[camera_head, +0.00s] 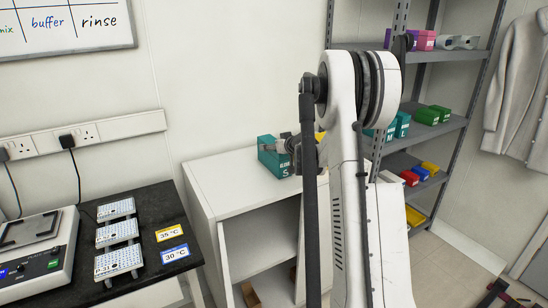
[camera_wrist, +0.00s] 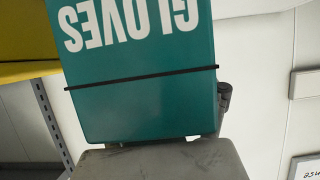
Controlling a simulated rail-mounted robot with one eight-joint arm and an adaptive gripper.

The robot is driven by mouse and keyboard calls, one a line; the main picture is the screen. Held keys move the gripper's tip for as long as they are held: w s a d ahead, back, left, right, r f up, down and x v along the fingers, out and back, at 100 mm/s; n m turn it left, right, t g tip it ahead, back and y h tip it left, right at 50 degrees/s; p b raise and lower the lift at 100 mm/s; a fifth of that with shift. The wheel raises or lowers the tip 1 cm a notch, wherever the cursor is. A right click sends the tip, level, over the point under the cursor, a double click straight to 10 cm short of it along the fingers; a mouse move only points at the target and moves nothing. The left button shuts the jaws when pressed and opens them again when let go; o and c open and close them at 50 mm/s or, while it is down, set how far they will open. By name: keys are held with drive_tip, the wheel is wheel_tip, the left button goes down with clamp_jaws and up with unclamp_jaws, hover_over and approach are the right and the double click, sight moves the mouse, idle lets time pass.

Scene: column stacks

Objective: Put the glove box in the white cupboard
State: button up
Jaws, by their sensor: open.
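The glove box (camera_head: 268,158) is teal with white lettering and an S on its end. It stands on top of the white cupboard (camera_head: 225,178), partly hidden by my arm. My gripper (camera_head: 288,147) is open at the box's right side; whether its fingers touch the box cannot be told. In the wrist view the glove box (camera_wrist: 145,75) fills the middle, its lettering upside down, close above a grey part of my gripper. The cupboard's front is open and shows a shelf.
A yellow item (camera_wrist: 25,45) shows beside the glove box in the wrist view. A dark bench (camera_head: 150,205) with racks and a device stands left. Grey shelving (camera_head: 440,120) with coloured boxes stands right. A small brown item (camera_head: 250,294) lies low in the cupboard.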

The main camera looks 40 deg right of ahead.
drive_tip(key=shift+c, duration=0.4)
clamp_jaws()
drive_tip(key=shift+r, duration=0.1)
